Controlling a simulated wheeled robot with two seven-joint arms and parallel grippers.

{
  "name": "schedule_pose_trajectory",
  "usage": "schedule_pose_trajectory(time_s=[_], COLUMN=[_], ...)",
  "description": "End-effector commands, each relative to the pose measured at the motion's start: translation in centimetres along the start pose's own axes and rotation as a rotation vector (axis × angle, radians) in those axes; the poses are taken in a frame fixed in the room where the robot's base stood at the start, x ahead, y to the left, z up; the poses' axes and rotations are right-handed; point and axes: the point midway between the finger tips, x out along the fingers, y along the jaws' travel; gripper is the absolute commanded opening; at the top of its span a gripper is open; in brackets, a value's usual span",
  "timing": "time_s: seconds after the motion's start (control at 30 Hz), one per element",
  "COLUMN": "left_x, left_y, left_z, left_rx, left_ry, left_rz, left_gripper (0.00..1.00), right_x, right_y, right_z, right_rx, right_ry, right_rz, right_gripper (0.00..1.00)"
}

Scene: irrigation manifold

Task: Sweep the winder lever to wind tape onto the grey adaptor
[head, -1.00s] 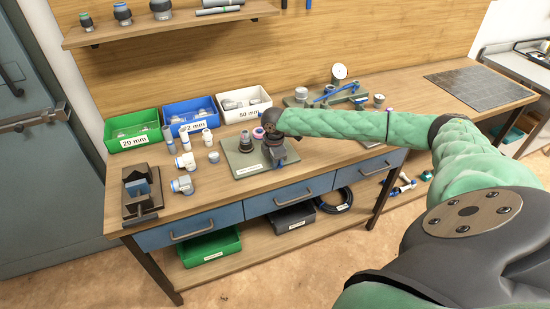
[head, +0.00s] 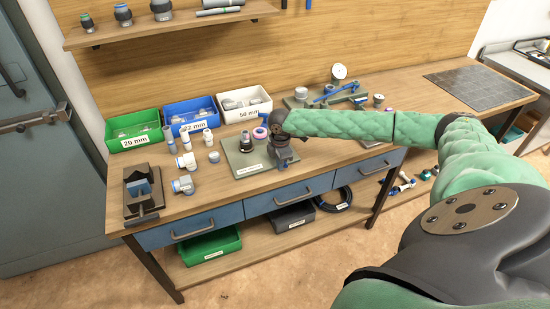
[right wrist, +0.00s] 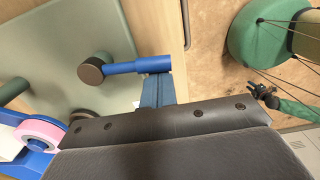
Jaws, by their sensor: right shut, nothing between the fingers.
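The winder stands on a grey-green base plate (head: 241,165) at the bench's front edge. The dark grey adaptor (head: 246,141) is upright on it, left of my right gripper. A pink tape roll (head: 260,132) sits just behind; it also shows on a blue holder in the right wrist view (right wrist: 40,132). That view shows a blue lever bar (right wrist: 126,67) with a dark round knob (right wrist: 90,70). My right gripper (head: 283,164) is shut and empty, pointing down over the plate's right side. Its blue-grey fingers (right wrist: 157,90) are at the bar's end; whether they touch is unclear.
Green, blue and white bins (head: 246,103) line the back. White fittings (head: 185,162) and a dark clamp block (head: 141,190) stand to the left. A gauge assembly (head: 333,97) is behind my right arm. A dark mat (head: 480,88) lies at the far right.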

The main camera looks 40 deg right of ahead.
Motion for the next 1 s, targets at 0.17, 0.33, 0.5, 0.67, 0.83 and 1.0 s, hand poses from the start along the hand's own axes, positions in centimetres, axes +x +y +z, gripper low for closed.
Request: schedule_pose_trajectory(time_s=[0.17,0.33,0.5,0.67,0.83,1.0], left_x=[-0.4,-0.7,-0.9,-0.8,-0.9,-1.1], left_y=[0.0,0.0,0.0,0.0,0.0,0.0], left_z=[-0.1,-0.1,-0.2,-0.2,-0.2,-0.2], left_rx=[0.000,0.000,0.000,0.000,0.000,0.000], left_ry=[0.000,0.000,0.000,0.000,0.000,0.000], left_rz=[0.000,0.000,0.000,0.000,0.000,0.000], left_gripper=[0.35,0.35,0.35,0.35,0.35,0.35], right_x=[-0.1,0.0,0.0,0.0,0.0,0.0], right_y=[-0.2,-0.4,-0.5,-0.5,-0.5,-0.5], right_z=[0.8,1.4,1.8,1.8,1.9,2.3], right_rx=[0.002,0.001,0.000,0.000,0.000,0.001], right_ry=[-0.002,-0.002,-0.001,-0.001,-0.001,-0.001], right_rz=[-0.002,-0.002,0.000,0.000,0.000,-0.001], right_gripper=[0.00,0.00,0.00,0.00,0.00,0.00])
